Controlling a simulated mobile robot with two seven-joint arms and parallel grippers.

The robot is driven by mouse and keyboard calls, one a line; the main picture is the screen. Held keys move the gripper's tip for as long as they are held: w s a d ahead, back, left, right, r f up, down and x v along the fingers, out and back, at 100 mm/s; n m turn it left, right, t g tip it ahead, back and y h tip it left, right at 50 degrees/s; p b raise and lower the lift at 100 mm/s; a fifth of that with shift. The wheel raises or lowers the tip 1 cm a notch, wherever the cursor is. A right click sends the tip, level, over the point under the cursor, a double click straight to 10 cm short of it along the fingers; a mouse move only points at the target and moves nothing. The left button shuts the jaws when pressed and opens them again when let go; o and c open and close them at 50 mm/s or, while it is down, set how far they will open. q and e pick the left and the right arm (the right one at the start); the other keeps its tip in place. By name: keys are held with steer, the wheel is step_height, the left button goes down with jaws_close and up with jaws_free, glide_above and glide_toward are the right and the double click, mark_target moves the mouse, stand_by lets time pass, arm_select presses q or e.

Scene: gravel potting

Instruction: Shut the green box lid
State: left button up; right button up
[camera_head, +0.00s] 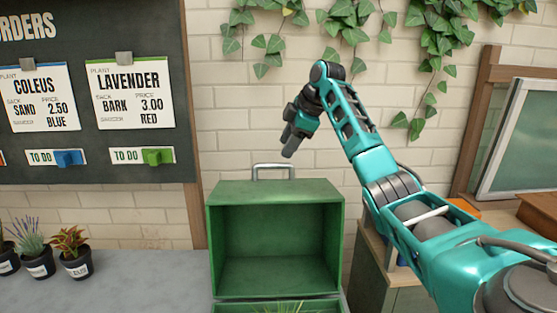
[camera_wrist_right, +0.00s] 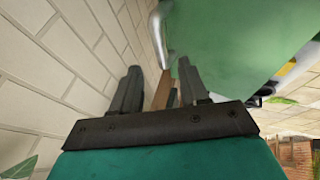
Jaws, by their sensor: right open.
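The green box lid (camera_head: 275,192) stands raised at the bottom middle of the head view, its hollow inside facing me. A grey metal handle (camera_head: 273,168) sits on its upper edge. Below it, the rim of the green box base (camera_head: 280,303) shows at the picture's bottom edge. My right gripper (camera_head: 288,150) is above the lid near the brick wall, apart from the handle. In the right wrist view my right gripper (camera_wrist_right: 160,85) is open and empty. The green lid (camera_wrist_right: 240,45) fills the upper right there, with the handle (camera_wrist_right: 157,38) beyond the fingers. My left gripper is not in view.
A brick wall (camera_head: 235,125) stands close behind. An order board (camera_head: 90,150) hangs at left, above several potted plants (camera_head: 75,255) on the grey counter (camera_head: 150,285). Green leaf tips (camera_head: 285,308) show in the box base. A wooden cabinet (camera_head: 375,265) stands right of the box.

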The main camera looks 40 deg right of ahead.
mark_target(276, 164)
steer(key=x, duration=0.6)
steer(key=shift+w+f, duration=0.15)
steer(key=shift+f, duration=0.1)
jaws_close()
stand_by(0.4)
